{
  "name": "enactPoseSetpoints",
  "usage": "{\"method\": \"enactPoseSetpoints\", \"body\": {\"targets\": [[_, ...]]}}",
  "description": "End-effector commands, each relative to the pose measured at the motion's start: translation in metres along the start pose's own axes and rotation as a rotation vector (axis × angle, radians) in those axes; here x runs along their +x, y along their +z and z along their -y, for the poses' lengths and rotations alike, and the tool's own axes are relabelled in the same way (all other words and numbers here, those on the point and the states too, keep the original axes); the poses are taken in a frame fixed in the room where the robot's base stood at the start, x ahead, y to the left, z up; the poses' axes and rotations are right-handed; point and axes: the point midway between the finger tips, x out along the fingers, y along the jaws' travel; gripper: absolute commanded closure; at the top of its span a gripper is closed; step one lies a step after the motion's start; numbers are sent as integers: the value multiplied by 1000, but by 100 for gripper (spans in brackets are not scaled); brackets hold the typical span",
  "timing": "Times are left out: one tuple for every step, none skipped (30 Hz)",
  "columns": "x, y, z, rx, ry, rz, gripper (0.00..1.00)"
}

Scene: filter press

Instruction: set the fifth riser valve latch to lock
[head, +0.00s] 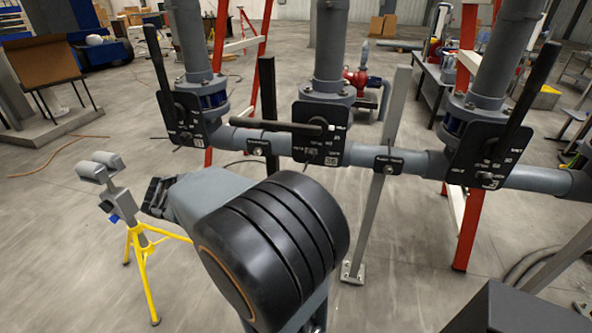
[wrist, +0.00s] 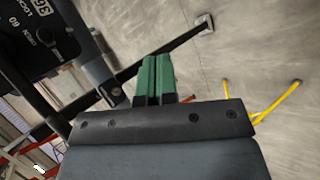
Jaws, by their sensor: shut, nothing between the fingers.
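Three riser valves show in the head view, each with a black dial plate and a long black handle. The left plate (head: 190,118) has its handle (head: 157,58) pointing up and leftward. The middle plate (head: 321,135) has its handle (head: 278,127) lying nearly level to the left. The right plate (head: 488,150) has its handle (head: 533,82) slanting up to the right. I cannot tell which is the fifth, nor make out its latch. My gripper (head: 154,196) is below the left plate, clear of it. In the wrist view its green fingers (wrist: 156,66) are shut and empty, beside a plate (wrist: 42,38) marked LOCK.
A grey pipe (head: 270,143) runs across under the risers, with small tags on it. A grey post (head: 384,185) and red frame legs (head: 469,232) stand around it. A yellow tripod stand (head: 137,255) is at left. Floor in front is open.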

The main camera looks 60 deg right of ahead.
Motion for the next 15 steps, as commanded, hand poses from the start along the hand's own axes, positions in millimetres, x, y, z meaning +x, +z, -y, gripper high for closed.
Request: {"method": "enactPoseSetpoints", "body": {"targets": [[25,-13,-12,7,116,76,100],[33,-19,-24,13,192,114,100],[43,-27,-39,23,289,156,100],[50,-33,-49,29,361,186,100],[55,-39,-58,36,429,210,100],[62,-46,-70,45,515,239,100],[67,-52,-77,50,575,256,100],[71,-57,-83,55,631,270,100],[75,-64,-91,62,700,284,100],[78,-68,-95,66,745,292,100],[81,-72,-99,70,788,298,100],[83,-77,-103,74,835,304,100],[85,-80,-106,77,866,306,100],[86,-83,-108,80,893,308,100],[88,-86,-110,82,921,309,100]]}}
